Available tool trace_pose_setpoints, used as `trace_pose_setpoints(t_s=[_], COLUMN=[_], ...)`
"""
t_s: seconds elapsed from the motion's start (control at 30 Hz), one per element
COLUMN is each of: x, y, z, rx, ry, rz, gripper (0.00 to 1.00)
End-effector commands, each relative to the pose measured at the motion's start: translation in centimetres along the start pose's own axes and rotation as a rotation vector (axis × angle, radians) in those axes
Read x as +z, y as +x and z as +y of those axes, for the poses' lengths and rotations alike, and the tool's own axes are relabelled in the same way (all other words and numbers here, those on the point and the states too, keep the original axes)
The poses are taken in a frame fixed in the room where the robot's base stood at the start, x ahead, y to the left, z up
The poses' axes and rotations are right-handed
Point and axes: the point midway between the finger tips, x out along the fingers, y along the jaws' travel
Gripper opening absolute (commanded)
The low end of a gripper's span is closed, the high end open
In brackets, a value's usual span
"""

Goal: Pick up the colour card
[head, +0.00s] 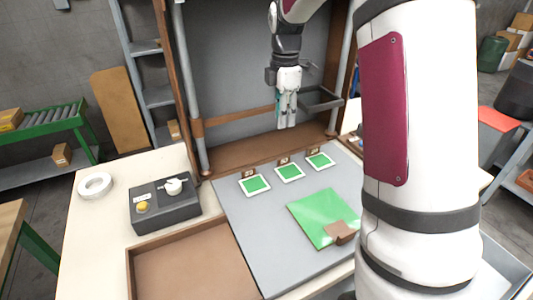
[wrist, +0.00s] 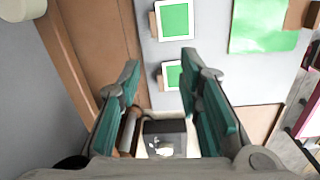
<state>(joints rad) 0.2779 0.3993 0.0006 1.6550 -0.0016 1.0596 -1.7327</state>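Three small green cards with white borders lie in a row on the grey mat in the head view: a left one (head: 254,184), a middle one (head: 289,172) and a right one (head: 320,160). Each has a small brown numbered tag behind it. A larger plain green sheet (head: 318,215) lies nearer; I cannot tell which is the task's colour card. My gripper (head: 287,120) hangs above the back of the bench, apart from the cards. In the wrist view my gripper (wrist: 160,63) is open and empty; two small cards (wrist: 174,20) (wrist: 171,76) and the green sheet (wrist: 262,24) show beyond.
A brown block (head: 340,232) rests on the green sheet's near corner. A dark control box (head: 165,209) with knobs and a white tape ring (head: 95,185) stand left. A brown tray (head: 190,275) lies in front. Posts and a back panel (head: 235,70) rise behind my gripper.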

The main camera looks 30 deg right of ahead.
Motion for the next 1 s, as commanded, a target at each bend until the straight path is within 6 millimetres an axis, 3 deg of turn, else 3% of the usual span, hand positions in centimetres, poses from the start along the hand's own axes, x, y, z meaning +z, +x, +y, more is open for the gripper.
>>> trace_pose_setpoints(t_s=[0.2, 0.37, 0.6, 1.0], x=[1.4, 1.4, 1.4, 1.4], y=[2.7, 4.8, 9.3, 12.9], z=[1.8, 1.8, 1.6, 1.4], rx=[-0.026, -0.031, -0.031, -0.031], ry=[-0.113, -0.124, -0.123, -0.121], rz=[0.007, 0.008, 0.009, 0.008], gripper=[0.33, 0.33, 0.33, 0.33])
